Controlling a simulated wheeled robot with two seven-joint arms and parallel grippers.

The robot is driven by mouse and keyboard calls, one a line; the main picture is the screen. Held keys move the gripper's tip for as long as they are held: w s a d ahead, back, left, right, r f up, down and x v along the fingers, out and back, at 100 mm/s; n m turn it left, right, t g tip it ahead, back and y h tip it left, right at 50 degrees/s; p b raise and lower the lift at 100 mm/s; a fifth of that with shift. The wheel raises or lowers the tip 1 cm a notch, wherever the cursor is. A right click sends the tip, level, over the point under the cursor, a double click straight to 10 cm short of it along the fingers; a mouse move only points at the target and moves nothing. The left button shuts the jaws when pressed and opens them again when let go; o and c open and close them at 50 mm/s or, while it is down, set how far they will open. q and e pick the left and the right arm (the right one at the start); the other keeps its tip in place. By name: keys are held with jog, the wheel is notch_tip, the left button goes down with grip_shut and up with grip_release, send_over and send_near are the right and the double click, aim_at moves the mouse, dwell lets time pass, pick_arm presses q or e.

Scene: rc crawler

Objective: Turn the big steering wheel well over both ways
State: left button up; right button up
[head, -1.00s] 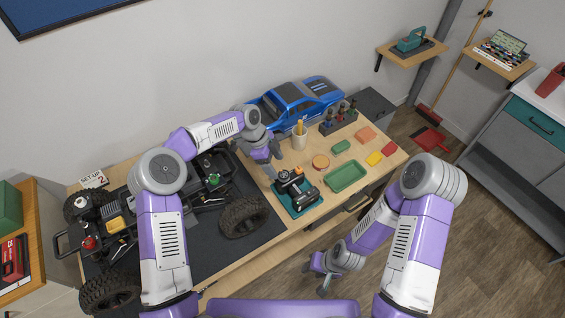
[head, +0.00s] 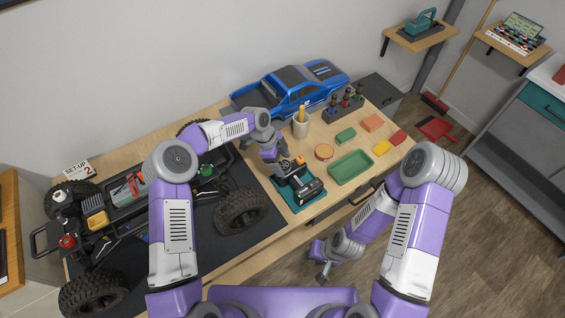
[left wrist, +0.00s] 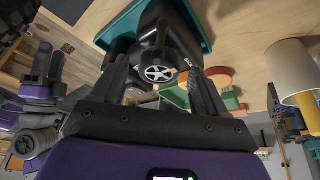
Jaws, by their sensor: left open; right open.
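The black handheld transmitter (head: 308,187) with orange details rests on a teal tray (head: 312,206) on the bench. Its dark steering wheel with a silver spoked hub (left wrist: 160,73) shows in the left wrist view. My left gripper (head: 281,166) is open at the transmitter's left end. In the left wrist view its two fingers stand on either side of the wheel; I cannot tell whether they touch it. My right gripper (head: 325,271) is open and empty, low in front of the bench edge.
A large RC crawler (head: 110,215) stands on a dark mat at the left. A pencil cup (head: 300,126), a blue truck body (head: 290,90) and a green tray (head: 351,167) surround the transmitter.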

pick_arm(q)
jog(key=shift+s+d+f, duration=0.1)
jog(key=shift+d+f, duration=0.1)
jog(key=shift+f, duration=0.15)
jog(key=c, duration=1.1)
jog(key=shift+o, duration=0.2)
jog(key=n+b, duration=0.1)
jog(key=n, duration=0.1)
jog(key=n+t+b, duration=0.1)
jog(key=n+b, duration=0.1)
jog(key=shift+s+f+t, duration=0.1)
jog(key=shift+t, duration=0.2)
jog(key=shift+s+n+t+y+b, duration=0.1)
jog(key=shift+n+t+y+b, duration=0.4)
jog(key=shift+n+b, duration=1.25)
jog(key=shift+n+t+p, duration=0.3)
jog(key=shift+n+p, duration=0.1)
jog(key=shift+n, duration=0.05)
